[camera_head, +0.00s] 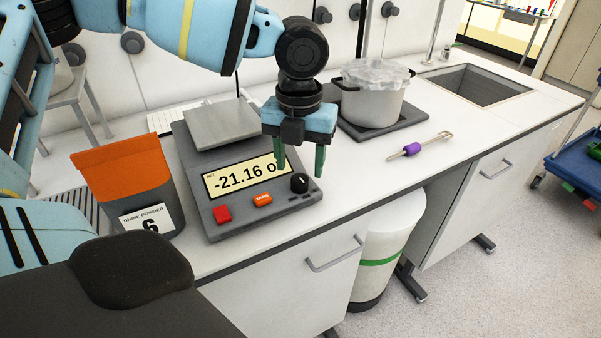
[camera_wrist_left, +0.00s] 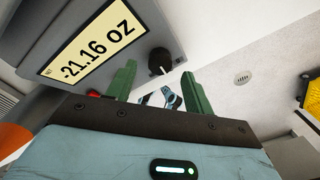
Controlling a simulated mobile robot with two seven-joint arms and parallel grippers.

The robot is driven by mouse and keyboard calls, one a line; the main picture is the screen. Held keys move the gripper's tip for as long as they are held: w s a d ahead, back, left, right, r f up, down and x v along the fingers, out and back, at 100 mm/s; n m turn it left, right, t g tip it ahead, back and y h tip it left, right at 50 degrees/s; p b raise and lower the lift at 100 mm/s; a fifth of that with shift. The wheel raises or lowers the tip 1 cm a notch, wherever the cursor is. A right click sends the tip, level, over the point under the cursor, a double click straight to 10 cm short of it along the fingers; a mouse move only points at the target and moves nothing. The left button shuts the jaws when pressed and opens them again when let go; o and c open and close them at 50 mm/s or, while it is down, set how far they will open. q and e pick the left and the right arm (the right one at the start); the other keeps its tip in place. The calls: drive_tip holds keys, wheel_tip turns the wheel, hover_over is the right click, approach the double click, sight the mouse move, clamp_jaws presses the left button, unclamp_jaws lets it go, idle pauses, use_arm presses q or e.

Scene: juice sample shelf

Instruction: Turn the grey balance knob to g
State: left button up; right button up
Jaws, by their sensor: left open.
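The grey balance (camera_head: 222,210) stands on the white counter. Its display (camera_head: 236,179) reads -21.16 with the unit partly covered in the head view, and the left wrist view shows "-21.16 OZ" on the display (camera_wrist_left: 97,42). The dark knob (camera_head: 300,183) sits at the balance's front right, and it also shows in the left wrist view (camera_wrist_left: 160,61) with a pale mark on it. My left gripper (camera_head: 300,170) is open, pointing down above the knob; its green fingers (camera_wrist_left: 160,90) look apart from it. My right gripper is not in view.
An orange-topped drink powder bag (camera_head: 125,185) stands left of the balance. A lidded pot (camera_head: 373,95) stands behind right on a dark plate. The counter's front edge runs close to the balance.

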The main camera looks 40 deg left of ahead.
sight(299, 177)
use_arm(q)
drive_tip(key=shift+f, duration=1.65)
drive_tip(key=c, duration=1)
drive_tip(key=shift+o, duration=0.2)
